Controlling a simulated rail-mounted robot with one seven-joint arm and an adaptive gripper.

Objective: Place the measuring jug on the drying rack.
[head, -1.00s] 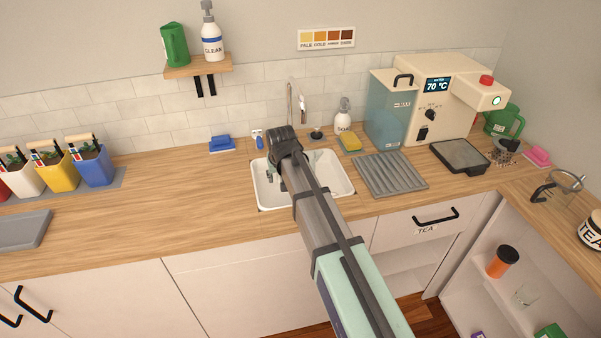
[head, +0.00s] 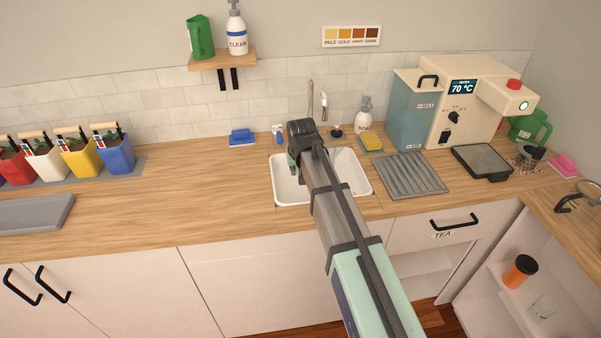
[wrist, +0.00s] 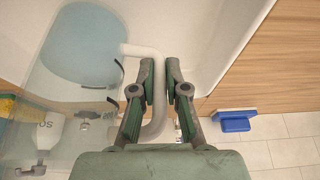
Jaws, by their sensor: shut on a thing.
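The measuring jug (wrist: 85,50) is clear, with dark marks on its side and light blue at one end, and fills the left of the wrist view. My gripper (wrist: 160,78) is shut on its pale handle. In the head view my gripper (head: 303,145) is over the white sink (head: 285,195); the arm hides the fingers and most of the jug. The drying rack (head: 412,175) is a grey ribbed tray on the counter, just right of the sink. Its top is bare.
A yellow sponge (head: 371,143) and soap bottle (head: 363,115) stand behind the rack, with the tap (head: 322,100) behind the sink. A blue-grey tank (head: 415,115) and cream machine (head: 465,100) rise behind it. A dark tray (head: 482,161) lies to its right.

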